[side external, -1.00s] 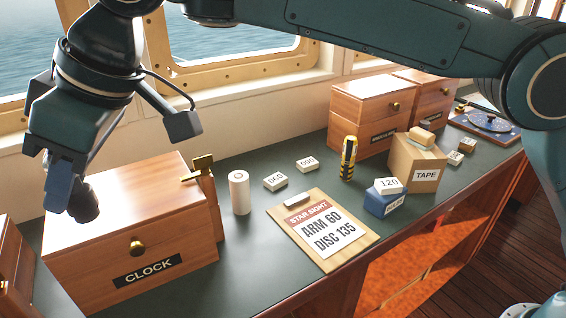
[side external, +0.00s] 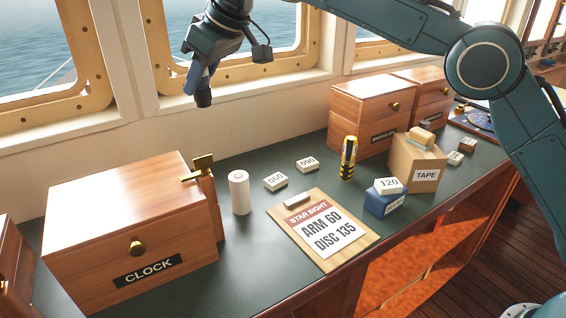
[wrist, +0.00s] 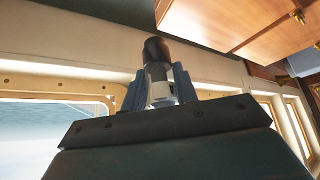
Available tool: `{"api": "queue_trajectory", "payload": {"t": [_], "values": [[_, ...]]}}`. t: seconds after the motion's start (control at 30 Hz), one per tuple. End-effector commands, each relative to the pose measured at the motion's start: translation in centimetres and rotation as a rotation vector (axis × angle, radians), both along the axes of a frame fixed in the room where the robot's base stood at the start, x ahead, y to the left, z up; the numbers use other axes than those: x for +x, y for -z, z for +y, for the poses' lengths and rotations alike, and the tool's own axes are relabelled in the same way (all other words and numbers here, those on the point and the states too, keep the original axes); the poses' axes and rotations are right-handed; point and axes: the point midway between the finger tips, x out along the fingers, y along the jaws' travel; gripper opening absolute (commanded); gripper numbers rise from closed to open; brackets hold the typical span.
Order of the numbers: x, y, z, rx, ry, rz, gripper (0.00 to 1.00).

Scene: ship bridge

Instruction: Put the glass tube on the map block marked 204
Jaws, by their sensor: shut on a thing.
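My gripper (side external: 198,80) is raised in front of the window, above and behind the clock drawer box. Its blue fingers are shut on a tube with a dark end (side external: 204,98), which I take to be the glass tube. In the wrist view, the tube (wrist: 157,52) stands out between the fingers (wrist: 160,88), with a dark cap and a pale, clear-looking middle. No block reads 204 here. White blocks read 060 or similar (side external: 275,181), 090 or similar (side external: 307,164) and 120 (side external: 388,186). Two small blocks at the right (side external: 467,144) (side external: 454,158) are unreadable.
The wooden clock box (side external: 80,225) has a brass knob and a post beside it.

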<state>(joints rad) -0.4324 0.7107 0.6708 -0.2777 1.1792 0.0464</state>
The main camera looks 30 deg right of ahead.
Motion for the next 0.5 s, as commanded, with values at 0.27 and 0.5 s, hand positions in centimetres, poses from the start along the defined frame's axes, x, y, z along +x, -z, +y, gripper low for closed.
{"api": "queue_trajectory", "payload": {"t": [0.27, 0.5], "values": [[4.8, -0.1, -9.9, -0.004, 0.195, -0.005, 0.07], [7.5, -0.1, -18.8, -0.006, 0.358, -0.007, 0.07]]}}
